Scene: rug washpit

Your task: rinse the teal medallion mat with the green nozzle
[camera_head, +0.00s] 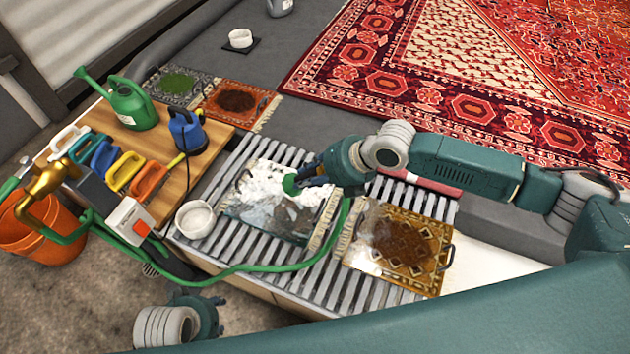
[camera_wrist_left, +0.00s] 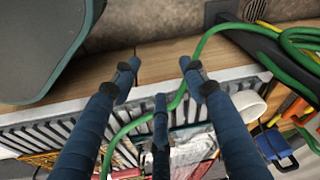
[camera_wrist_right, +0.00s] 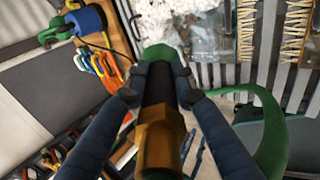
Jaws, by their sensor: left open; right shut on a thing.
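The teal medallion mat (camera_head: 237,212) lies on the slatted grate, mostly covered by white foam with a grey-brown wet patch at its lower right; its medallion is hidden. My right gripper (camera_head: 312,178) is shut on the green nozzle (camera_head: 290,185), above the mat's right part. In the right wrist view the nozzle (camera_wrist_right: 158,90) has a green head, a black grip and a brass fitting, and points toward the foam. No water jet shows. My left gripper (camera_head: 203,308) is open and empty in front of the grate; its fingers (camera_wrist_left: 160,85) also show in the left wrist view.
The green hose (camera_head: 265,268) runs across the grate's front to the left. A brown-soiled gold mat (camera_head: 405,225) lies to the right. A white bowl (camera_head: 195,219), brushes (camera_head: 122,170), a blue-and-black device (camera_head: 187,132) and a watering can (camera_head: 130,105) stand left.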

